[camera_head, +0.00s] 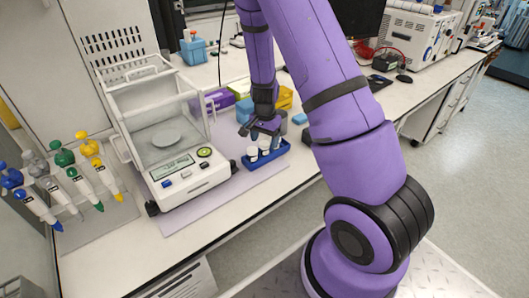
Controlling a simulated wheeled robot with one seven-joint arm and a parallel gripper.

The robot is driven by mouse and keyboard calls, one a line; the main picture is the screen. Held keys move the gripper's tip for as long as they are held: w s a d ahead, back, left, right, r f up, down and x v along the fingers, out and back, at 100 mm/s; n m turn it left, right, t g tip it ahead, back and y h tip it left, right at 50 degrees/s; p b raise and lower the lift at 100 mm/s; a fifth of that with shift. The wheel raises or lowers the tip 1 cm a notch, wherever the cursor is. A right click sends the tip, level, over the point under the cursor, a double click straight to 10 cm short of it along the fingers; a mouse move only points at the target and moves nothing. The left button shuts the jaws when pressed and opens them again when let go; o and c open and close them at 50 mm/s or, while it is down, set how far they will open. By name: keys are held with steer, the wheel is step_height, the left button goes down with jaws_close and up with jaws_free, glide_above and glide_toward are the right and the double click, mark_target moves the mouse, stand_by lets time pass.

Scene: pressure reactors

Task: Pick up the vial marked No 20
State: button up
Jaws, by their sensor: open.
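Several small white-capped vials stand in a blue rack (266,156) on the bench, right of the balance. One white vial (252,153) shows at the rack's left end. The markings on the vials are too small to read, so I cannot tell which is No 20. My gripper (262,137) is open and points down just above the rack. Its fingers hide part of the vials, and I cannot tell whether it touches any.
A glass-sided balance (176,187) stands close left of the rack. Several pipettes (88,150) hang at the far left. Coloured boxes (218,98) stand behind the gripper. The bench's front edge is close to the rack.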

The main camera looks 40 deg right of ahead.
mark_target(264, 143)
steer(key=shift+w+f, duration=0.15)
steer(key=shift+f, duration=1.7)
steer(key=c, duration=1.1)
steer(key=shift+r, duration=0.1)
